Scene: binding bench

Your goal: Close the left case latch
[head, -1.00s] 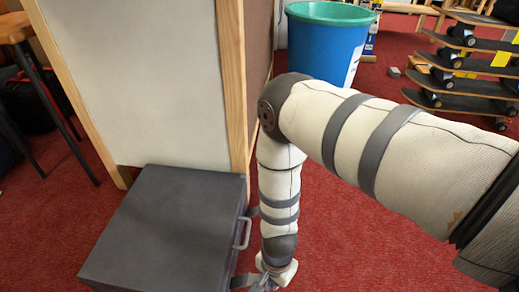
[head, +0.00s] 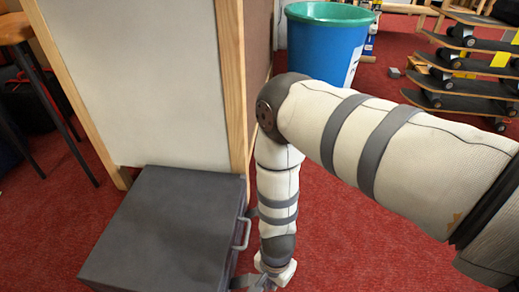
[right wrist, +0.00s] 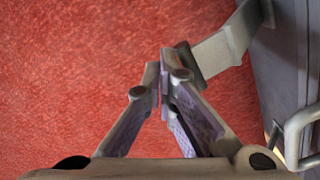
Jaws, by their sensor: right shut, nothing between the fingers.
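The dark grey case (head: 165,228) lies on the red floor in the head view, lid down. Its latch side faces right, with a metal handle (head: 241,233) in the middle. The near latch (head: 240,283) is a grey flap sticking out from that side. It also shows in the right wrist view (right wrist: 222,52), jutting out from the case wall (right wrist: 283,70). My right gripper (head: 262,287) is low beside this latch. In the right wrist view its fingers (right wrist: 165,75) are shut and empty, tips right at the flap's outer end; contact is unclear. My left gripper is out of view.
A second latch flap (head: 252,212) sticks out at the case's far end. A white panel with wooden posts (head: 150,85) stands right behind the case. A blue bin (head: 322,50) and a skateboard rack (head: 462,75) stand farther back. Red floor right of the case is clear.

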